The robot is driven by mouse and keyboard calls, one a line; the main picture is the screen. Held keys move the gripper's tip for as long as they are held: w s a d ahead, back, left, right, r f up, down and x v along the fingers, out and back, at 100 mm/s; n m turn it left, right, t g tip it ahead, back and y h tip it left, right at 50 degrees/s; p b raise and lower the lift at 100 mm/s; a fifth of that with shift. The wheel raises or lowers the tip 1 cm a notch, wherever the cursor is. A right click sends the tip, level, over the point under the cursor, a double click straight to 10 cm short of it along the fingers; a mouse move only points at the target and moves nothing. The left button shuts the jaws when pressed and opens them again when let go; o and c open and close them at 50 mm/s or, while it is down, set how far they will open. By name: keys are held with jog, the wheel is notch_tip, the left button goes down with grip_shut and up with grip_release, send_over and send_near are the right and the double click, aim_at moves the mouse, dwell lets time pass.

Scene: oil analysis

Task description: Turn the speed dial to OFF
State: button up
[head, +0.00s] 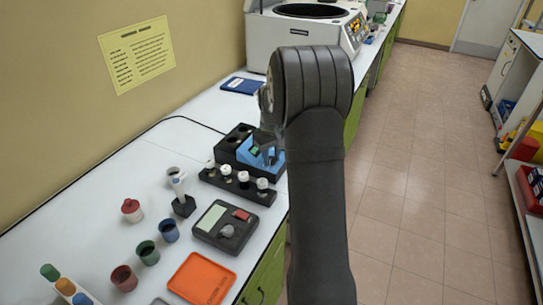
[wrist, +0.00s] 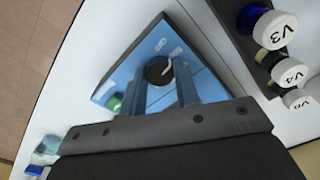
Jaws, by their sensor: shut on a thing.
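The speed dial (wrist: 157,71) is a round black knob with a white pointer mark, on a blue panel (wrist: 120,78) in the wrist view. My gripper (wrist: 160,76) is shut on the dial, one finger on each side of it. A green button (wrist: 113,102) sits on the panel beside the left finger. White label marks are on the panel but too small to read. In the head view the blue-topped device (head: 245,153) stands on the bench with my gripper (head: 266,150) over it, and the dial is hidden there.
A black rack (head: 208,174) of white-capped vials stands close in front of the device; caps V3 (wrist: 275,30) and V4 (wrist: 289,72) show in the wrist view. A scale (head: 213,216), cups and an orange tray (head: 196,283) lie nearer. A centrifuge (head: 270,33) stands behind.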

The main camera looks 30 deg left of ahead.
aim_at(271, 158)
jog(key=n, duration=0.3)
jog(key=shift+n, duration=2.3)
jog(key=o, duration=1)
notch_tip(271, 158, up, 17)
jog(key=shift+r, duration=0.2)
